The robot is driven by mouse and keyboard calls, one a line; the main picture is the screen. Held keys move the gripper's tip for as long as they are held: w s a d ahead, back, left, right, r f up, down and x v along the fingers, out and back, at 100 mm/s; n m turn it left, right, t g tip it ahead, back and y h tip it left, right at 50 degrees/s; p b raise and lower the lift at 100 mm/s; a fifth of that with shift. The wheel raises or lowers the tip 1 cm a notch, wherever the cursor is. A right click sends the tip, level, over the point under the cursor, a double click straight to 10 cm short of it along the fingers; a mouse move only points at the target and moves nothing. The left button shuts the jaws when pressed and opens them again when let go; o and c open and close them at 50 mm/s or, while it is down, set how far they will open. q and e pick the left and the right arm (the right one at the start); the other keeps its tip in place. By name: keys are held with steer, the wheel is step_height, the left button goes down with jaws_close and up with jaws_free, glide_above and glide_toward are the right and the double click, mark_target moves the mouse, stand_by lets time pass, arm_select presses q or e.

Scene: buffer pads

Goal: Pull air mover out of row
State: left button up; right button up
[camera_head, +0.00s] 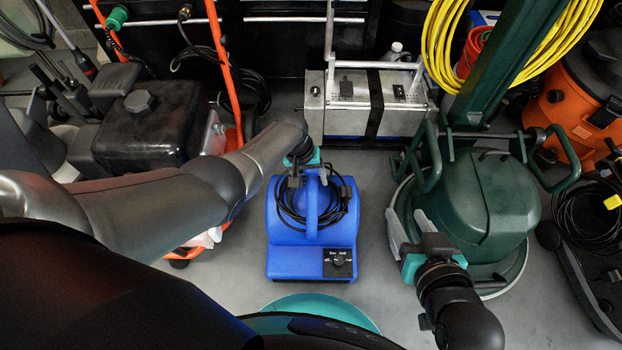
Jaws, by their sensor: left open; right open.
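The blue air mover (311,260) stands upright on the grey floor in the middle of the view, with a black cord coiled over its top handle and a dark control panel on its front. My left gripper (296,183) is open at the top left of the air mover, close to the handle and cord. The cord and the gripper overlap, so I cannot tell whether the fingers touch the handle. My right gripper (412,232) is open and empty, to the right of the air mover and in front of the green floor machine.
A green floor machine (483,205) stands close on the right and a black-tanked orange-framed machine (150,125) on the left. A metal case (355,115) stands behind. An orange vacuum (580,115) is at far right. Bare floor lies in front of the air mover.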

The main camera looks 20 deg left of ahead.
stand_by(0.3)
arm_select(q)
jaws_close()
stand_by(0.5)
stand_by(0.8)
